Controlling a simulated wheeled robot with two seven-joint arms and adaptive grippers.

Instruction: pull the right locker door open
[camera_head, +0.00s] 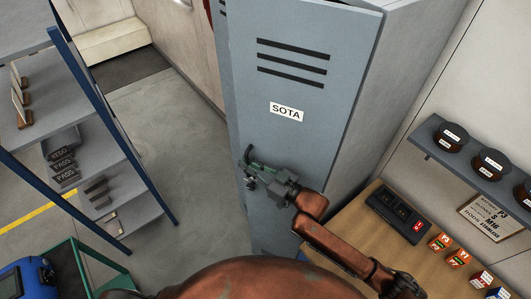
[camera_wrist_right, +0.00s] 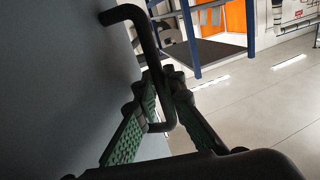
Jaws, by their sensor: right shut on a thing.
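The right locker door (camera_head: 305,75) is a tall grey-blue panel with dark vent slots and a SOTA label (camera_head: 286,112). Its black bar handle (camera_wrist_right: 147,45) stands out from the door face in the wrist view. My right gripper (camera_head: 257,172) is at the handle near the door's left edge in the head view. In the wrist view its green-padded fingers (camera_wrist_right: 160,82) are closed around the bar. A dark strip shows along the door's top edge; I cannot tell how far the door stands from its frame. My left gripper is in neither view.
A wooden bench (camera_head: 352,222) with a dark device (camera_head: 398,212) and small boxes stands right of the locker. A wall shelf (camera_head: 470,172) holds round containers. A blue-framed rack (camera_head: 112,150) stands at left. Grey floor (camera_head: 180,125) lies clear between rack and locker.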

